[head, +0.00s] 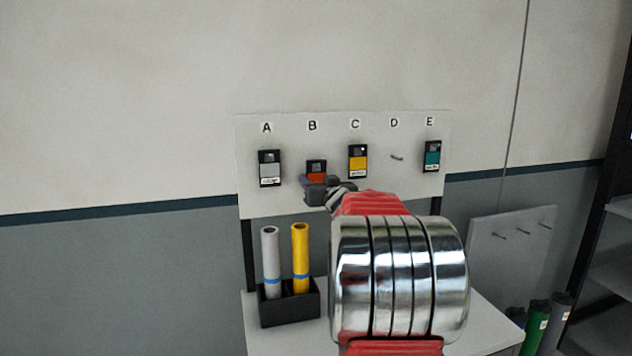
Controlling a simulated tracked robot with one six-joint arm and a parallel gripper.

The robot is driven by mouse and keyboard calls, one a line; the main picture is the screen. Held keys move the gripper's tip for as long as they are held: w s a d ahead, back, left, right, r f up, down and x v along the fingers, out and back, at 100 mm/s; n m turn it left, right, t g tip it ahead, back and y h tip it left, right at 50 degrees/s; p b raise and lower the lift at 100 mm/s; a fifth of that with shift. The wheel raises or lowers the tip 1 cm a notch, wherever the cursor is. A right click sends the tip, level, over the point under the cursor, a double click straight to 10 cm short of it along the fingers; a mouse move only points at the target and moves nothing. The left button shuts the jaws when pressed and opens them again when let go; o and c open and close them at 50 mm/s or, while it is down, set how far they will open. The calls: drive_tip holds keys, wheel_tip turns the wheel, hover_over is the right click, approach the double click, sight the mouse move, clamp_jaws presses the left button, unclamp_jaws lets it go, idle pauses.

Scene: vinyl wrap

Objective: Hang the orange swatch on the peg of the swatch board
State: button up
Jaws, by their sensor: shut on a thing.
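The orange swatch (316,170) is at the swatch board (340,205), below the letter B. My gripper (320,186) is shut on its lower part, and the fingers hide that part. The swatch's dark top edge shows above the fingers. I cannot tell whether it is on a peg or only in front of the board. A bare peg (397,157) shows below the letter D. My arm comes in from the lower right and covers part of the board's lower edge.
Grey (269,168), yellow (358,161) and teal (432,157) swatches hang under A, C and E. A black holder (290,309) with grey and yellow rolls stands on the table below. A panel with pegs (490,260), several rolls and a shelf are at right.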

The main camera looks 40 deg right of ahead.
idle(0.3)
drive_tip(key=o, duration=1.1)
drive_tip(key=shift+s, duration=0.1)
drive_tip(key=v, duration=1.3)
drive_tip(key=shift+s+a, duration=0.25)
